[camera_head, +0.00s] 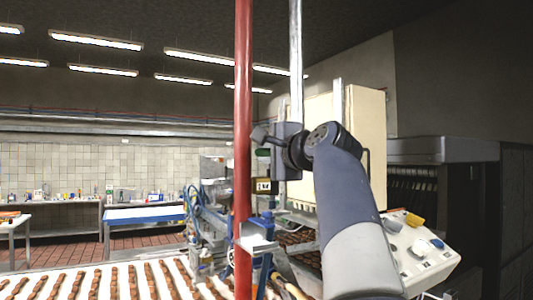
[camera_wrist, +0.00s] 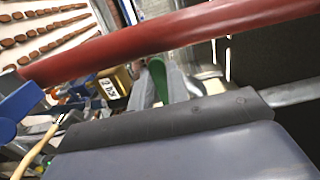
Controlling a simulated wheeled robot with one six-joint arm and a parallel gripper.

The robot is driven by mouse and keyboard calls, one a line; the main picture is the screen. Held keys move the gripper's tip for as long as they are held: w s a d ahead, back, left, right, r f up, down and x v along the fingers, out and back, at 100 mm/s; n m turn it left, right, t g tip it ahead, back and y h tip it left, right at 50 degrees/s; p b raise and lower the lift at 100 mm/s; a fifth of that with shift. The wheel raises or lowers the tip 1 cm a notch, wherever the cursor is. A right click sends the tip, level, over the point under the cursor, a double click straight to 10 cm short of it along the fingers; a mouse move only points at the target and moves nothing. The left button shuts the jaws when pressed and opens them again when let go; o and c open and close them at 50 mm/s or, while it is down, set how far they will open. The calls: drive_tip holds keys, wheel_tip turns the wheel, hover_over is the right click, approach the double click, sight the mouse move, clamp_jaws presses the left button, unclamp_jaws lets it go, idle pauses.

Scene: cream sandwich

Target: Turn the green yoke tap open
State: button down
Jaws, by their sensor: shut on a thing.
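The green yoke tap (camera_wrist: 159,78) shows in the wrist view as a green strip between the two grey fingers of my gripper (camera_wrist: 160,88). The fingers are shut on it and hide part of it. In the head view a small green patch of the tap (camera_head: 263,153) shows just left of the grey body of my gripper (camera_head: 264,143), beside the red pipe. The rest of the tap is hidden, so I cannot tell how far it is turned.
A red upright pipe (camera_head: 243,110) stands just left of my gripper. A cream cabinet (camera_head: 335,125) and a control panel (camera_head: 420,252) stand right, and a conveyor with brown sweets (camera_head: 115,280) lies lower left.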

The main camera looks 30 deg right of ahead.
drive_tip(key=shift+f+n, duration=0.2)
drive_tip(key=shift+n, duration=0.1)
drive_tip(key=d+f+n+b, duration=0.1)
drive_tip(key=n, duration=0.3)
drive_tip(key=d+f+n+b, duration=0.1)
drive_tip(key=f+n+b, duration=0.1)
drive_tip(key=n, duration=0.3)
drive_tip(key=d+f+n+b, duration=0.1)
drive_tip(key=n+b, duration=0.1)
drive_tip(key=n, duration=0.2)
drive_tip(key=shift+w+d+f, duration=0.1)
drive_tip(key=shift+d+f, duration=0.05)
drive_tip(key=shift+f, duration=0.1)
drive_tip(key=shift+d+n+b, duration=0.25)
drive_tip(key=shift+d+n, duration=0.15)
drive_tip(key=shift+n, duration=0.7)
drive_tip(key=shift+d+n+b, duration=0.2)
drive_tip(key=shift+d+n, duration=0.2)
drive_tip(key=shift+n, duration=0.7)
drive_tip(key=c, duration=1.4)
unclamp_jaws()
drive_tip(key=shift+o, duration=0.2)
